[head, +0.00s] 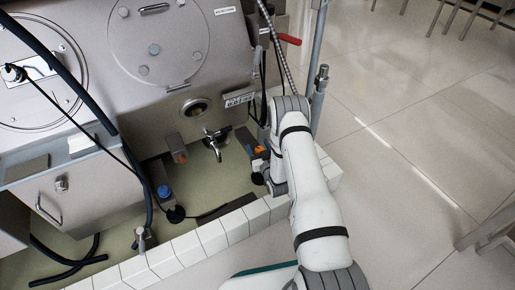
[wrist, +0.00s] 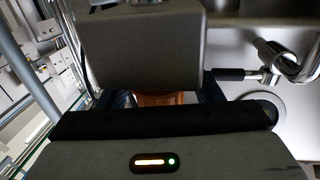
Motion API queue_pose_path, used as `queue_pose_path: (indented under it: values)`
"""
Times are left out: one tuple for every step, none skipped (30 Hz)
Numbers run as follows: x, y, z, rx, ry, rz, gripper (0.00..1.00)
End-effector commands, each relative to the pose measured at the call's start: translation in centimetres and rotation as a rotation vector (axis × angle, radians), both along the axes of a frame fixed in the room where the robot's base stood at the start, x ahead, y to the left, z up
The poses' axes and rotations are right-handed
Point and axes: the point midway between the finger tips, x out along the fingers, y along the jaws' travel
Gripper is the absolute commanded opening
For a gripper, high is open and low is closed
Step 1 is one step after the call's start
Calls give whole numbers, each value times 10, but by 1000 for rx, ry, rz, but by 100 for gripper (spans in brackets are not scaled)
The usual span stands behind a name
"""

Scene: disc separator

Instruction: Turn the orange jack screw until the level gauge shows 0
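The orange jack screw (head: 261,149) shows in the head view low at the machine's right corner, partly hidden by my arm. In the wrist view an orange part (wrist: 160,99) shows under a grey block, between the dark fingers of my gripper (wrist: 160,92). The block hides the fingertips, so I cannot tell whether they touch the orange part. In the head view my gripper is mostly hidden behind my wrist. I cannot make out a level gauge reading in either view.
The steel machine (head: 110,85) fills the left. A tap (head: 216,144) and a blue-topped foot (head: 164,191) stand left of my arm. A white tiled kerb (head: 210,237) borders the green floor. A pipe (head: 318,100) rises beside my wrist. Open floor lies right.

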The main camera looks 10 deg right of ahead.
Motion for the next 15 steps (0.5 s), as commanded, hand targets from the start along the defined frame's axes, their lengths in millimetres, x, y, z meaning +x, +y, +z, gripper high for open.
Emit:
queue_pose_path:
  values:
    - [0, 0, 0, 0, 0, 0, 55]
    - [0, 0, 0, 0, 0, 0, 53]
    - [0, 0, 0, 0, 0, 0, 49]
    - [0, 0, 0, 0, 0, 1, 47]
    - [0, 0, 0, 0, 0, 1, 45]
    - [0, 0, 0, 0, 0, 1, 41]
    - [0, 0, 0, 0, 0, 1, 39]
    - [0, 0, 0, 0, 0, 1, 36]
    - [0, 0, 0, 0, 0, 1, 33]
    - [0, 0, 0, 0, 0, 1, 31]
    - [0, 1, 0, 0, 0, 1, 28]
    - [0, 1, 0, 0, 0, 1, 25]
    - [0, 1, 0, 0, 0, 1, 22]
    - [0, 1, 0, 0, 0, 1, 20]
    - [0, 1, 0, 0, 0, 1, 17]
